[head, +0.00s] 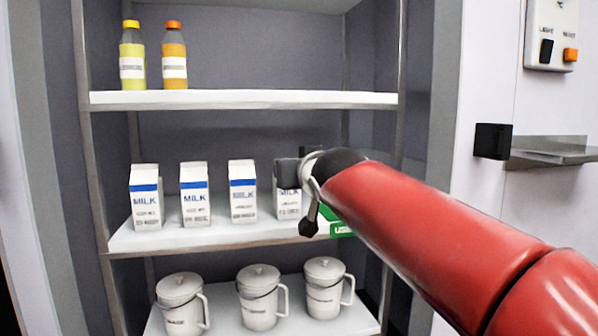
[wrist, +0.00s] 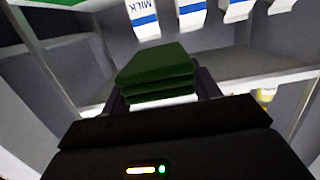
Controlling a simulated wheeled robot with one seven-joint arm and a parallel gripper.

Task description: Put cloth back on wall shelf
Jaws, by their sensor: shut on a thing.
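A folded dark green cloth (wrist: 155,68) sits between the two fingers of my gripper (wrist: 158,82) in the wrist view, and the fingers are shut on it. In the head view my red arm reaches into the open cabinet at the middle shelf, and its end hides most of the gripper. A bright green piece with white lettering (head: 341,229) shows just below the arm's end; I cannot tell whether it is part of the cloth. A metal wall shelf (head: 550,153) is on the white wall at the right, outside the cabinet. Its visible top looks bare.
Several milk cartons (head: 195,194) stand on the middle shelf, one right behind my arm's end. Two bottles (head: 174,56) stand on the upper shelf and lidded jugs (head: 260,297) below. The cabinet's right post (head: 397,60) and a black block (head: 493,141) lie between arm and wall shelf.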

